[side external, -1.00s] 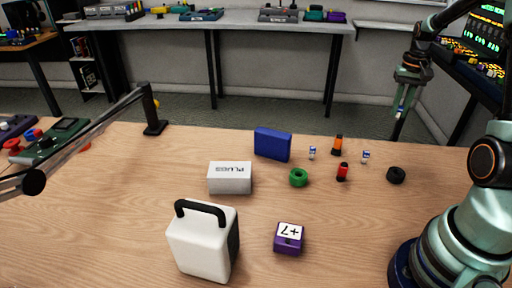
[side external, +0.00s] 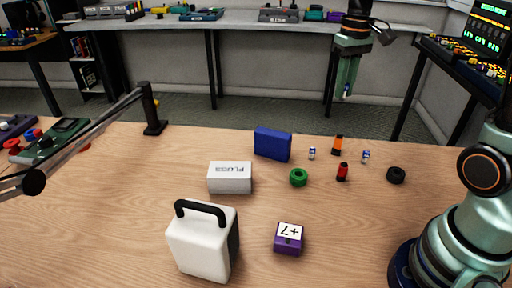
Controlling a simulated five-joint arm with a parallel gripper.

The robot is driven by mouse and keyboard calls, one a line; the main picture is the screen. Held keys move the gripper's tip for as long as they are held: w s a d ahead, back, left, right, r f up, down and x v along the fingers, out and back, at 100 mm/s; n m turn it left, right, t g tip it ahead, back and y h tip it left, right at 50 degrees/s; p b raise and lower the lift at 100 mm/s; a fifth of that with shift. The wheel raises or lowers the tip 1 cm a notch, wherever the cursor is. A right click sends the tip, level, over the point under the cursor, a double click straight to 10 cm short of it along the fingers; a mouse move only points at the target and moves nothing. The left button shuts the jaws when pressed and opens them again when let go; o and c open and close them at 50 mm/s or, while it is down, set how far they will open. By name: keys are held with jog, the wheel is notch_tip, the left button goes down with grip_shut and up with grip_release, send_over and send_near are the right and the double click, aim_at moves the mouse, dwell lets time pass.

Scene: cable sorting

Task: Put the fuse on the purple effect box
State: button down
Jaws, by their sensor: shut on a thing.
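The purple effect box (side external: 288,247) sits on the wooden table near the front, with a white "+7" label on its top. My gripper (side external: 346,90) is raised at the back, above the far side of the table and well away from the box. It points down and is shut on a small white-and-blue fuse (side external: 346,93), mostly hidden by the fingers. Two similar small white-and-blue fuses stand on the table, a left one (side external: 312,153) and a right one (side external: 365,157).
A white handled case (side external: 205,242) stands left of the purple box. Behind are a white PLUGS box (side external: 229,178), a blue box (side external: 272,144), a green ring (side external: 298,177), a red-black plug (side external: 342,172), an orange-black plug (side external: 337,145) and a black ring (side external: 396,175).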

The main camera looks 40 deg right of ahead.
jog(key=s+a+r+n, duration=0.1)
jog(key=a+n, duration=0.2)
jog(key=a, duration=0.4)
jog(key=s+a+n, duration=0.2)
jog(key=a+n, duration=0.1)
jog(key=a, duration=0.5)
jog(key=n, duration=0.6)
send_over(289, 234)
notch_tip(289, 234, down, 19)
jog(key=shift+f, duration=0.15)
jog(key=shift+f, duration=0.15)
jog(key=c, duration=0.8)
grip_release()
